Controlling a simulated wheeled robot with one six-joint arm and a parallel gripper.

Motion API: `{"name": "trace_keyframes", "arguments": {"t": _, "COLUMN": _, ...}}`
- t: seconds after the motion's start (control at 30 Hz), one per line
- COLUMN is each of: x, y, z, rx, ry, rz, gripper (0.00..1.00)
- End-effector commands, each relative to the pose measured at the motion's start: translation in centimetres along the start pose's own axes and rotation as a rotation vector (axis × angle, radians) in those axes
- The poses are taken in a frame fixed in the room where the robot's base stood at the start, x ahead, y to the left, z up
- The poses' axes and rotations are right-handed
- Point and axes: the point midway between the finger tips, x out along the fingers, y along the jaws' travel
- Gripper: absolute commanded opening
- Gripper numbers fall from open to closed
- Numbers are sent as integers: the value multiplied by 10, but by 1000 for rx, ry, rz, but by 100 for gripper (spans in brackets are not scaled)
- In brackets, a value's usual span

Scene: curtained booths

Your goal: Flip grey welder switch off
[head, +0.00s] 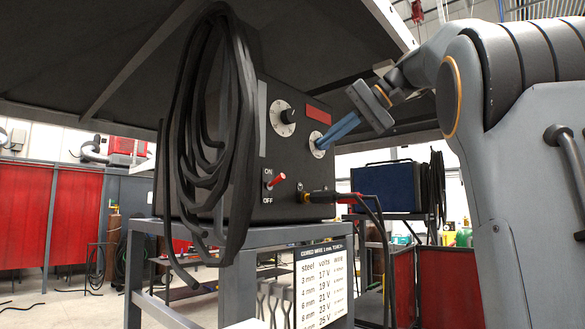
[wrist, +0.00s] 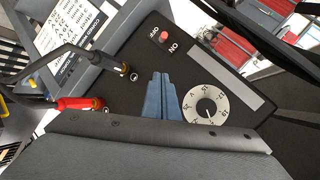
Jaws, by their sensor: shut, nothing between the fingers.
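The dark grey welder (head: 300,170) stands on a metal frame, its front panel facing me. Its red switch lever (head: 277,180) sits between an ON label above and an OFF label below; it sticks out and slants up to the right, seemingly toward ON. The red lever also shows in the wrist view (wrist: 163,36), beyond the fingertips. My gripper (head: 322,146) is shut and empty, its blue fingers in front of the right-hand dial (head: 315,144). In the wrist view my gripper (wrist: 160,76) points toward the panel, apart from the lever. Contact with the panel cannot be told.
Black coiled cable (head: 205,130) hangs over the welder's left side. A cable plug (head: 318,197) sticks out below right of the switch. A second dial (head: 284,118) is higher up. A dark shelf (head: 290,40) overhangs the welder. A settings sign (head: 320,285) hangs below.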

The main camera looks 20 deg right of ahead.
Motion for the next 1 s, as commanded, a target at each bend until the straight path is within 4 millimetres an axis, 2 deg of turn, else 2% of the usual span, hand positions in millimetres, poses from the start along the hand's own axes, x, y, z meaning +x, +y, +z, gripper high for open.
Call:
{"name": "trace_keyframes", "arguments": {"t": 0.17, "x": 27, "y": -2, "z": 2, "rx": -1, "ry": -5, "rz": -1, "gripper": 0}}
{"name": "trace_keyframes", "arguments": {"t": 0.5, "x": 95, "y": -4, "z": 2, "rx": -1, "ry": -7, "rz": -2, "gripper": 0}}
{"name": "trace_keyframes", "arguments": {"t": 0.73, "x": 101, "y": -4, "z": 27, "rx": -2, "ry": -4, "rz": -1, "gripper": 0}}
{"name": "trace_keyframes", "arguments": {"t": 1.0, "x": 105, "y": -2, "z": 40, "rx": -2, "ry": -3, "rz": -1, "gripper": 0}}
